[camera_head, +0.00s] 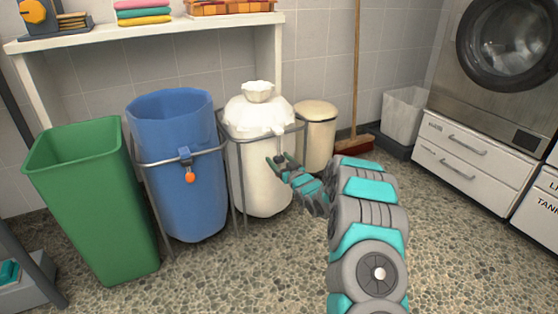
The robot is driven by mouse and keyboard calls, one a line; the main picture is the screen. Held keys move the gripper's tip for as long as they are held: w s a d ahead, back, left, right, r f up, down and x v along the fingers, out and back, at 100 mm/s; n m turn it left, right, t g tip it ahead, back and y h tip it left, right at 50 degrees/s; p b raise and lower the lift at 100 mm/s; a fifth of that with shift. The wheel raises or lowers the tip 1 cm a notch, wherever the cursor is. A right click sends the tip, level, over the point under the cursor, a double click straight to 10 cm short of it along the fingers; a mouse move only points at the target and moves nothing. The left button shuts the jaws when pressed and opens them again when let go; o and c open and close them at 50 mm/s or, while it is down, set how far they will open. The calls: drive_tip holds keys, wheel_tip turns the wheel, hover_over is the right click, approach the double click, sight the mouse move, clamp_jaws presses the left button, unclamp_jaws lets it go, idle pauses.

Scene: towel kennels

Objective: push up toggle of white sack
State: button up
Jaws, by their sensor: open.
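The white sack (262,190) hangs in a grey metal stand, with its gathered top (257,92) bunched above the rim. A small dark toggle (279,159) shows at the front right of the sack, partly hidden by my gripper. A thin cord seems to run up from it towards the rim. My gripper (279,161) is at the sack's front right side, its fingers open around or just in front of the toggle. I cannot tell whether they touch it.
A blue sack (180,205) in a like stand, with an orange ball (190,177) on its front, stands left of the white sack. A green bin (92,200) is further left. A cream bin (317,135) stands close behind on the right. Open floor (450,255) lies at right.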

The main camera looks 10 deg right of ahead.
drive_tip(key=shift+w, duration=0.15)
drive_tip(key=shift+c, duration=0.2)
clamp_jaws()
idle(0.5)
idle(0.8)
